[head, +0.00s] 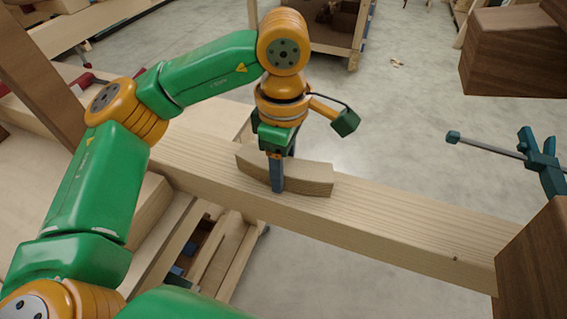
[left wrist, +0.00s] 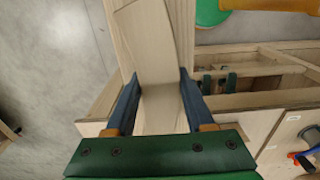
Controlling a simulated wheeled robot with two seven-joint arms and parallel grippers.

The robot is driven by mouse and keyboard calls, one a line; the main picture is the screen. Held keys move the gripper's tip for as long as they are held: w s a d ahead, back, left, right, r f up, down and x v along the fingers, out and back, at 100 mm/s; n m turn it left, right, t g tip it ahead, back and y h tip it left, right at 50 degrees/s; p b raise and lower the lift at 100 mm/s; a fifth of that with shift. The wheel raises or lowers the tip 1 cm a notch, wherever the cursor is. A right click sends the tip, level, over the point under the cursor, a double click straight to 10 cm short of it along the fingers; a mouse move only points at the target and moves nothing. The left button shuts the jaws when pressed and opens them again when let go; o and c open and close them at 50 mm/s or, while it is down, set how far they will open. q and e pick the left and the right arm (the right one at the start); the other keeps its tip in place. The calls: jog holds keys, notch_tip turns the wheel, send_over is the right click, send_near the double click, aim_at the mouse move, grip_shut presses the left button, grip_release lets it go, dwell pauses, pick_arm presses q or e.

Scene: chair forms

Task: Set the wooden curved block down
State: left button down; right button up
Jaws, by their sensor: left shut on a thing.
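The wooden curved block (head: 308,178) is a pale, slightly arched piece lying along the top of a long light wooden beam (head: 400,222) in the head view. It appears to rest on the beam, but whether its underside fully touches is hidden. My left gripper (head: 277,180) points down and is shut on the block near its middle, one blue finger on the near side. In the left wrist view the block (left wrist: 148,45) passes between the two blue fingers of my left gripper (left wrist: 160,88). My right gripper is not in view.
A blue-green clamp (head: 540,160) stands at the right. Dark brown wooden blocks (head: 515,50) are at the upper right, and another (head: 535,260) is by the beam's right end. A workbench with open shelves (head: 215,250) is below left. Grey floor (head: 410,120) is open behind the beam.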

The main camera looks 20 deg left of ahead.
pick_arm(q)
jog(key=shift+f, duration=0.15)
jog(key=shift+c, duration=1.3)
grip_release()
jog(key=shift+r, duration=0.75)
notch_tip(320, 180, up, 11)
jog(key=p, duration=0.2)
jog(key=shift+p, duration=0.3)
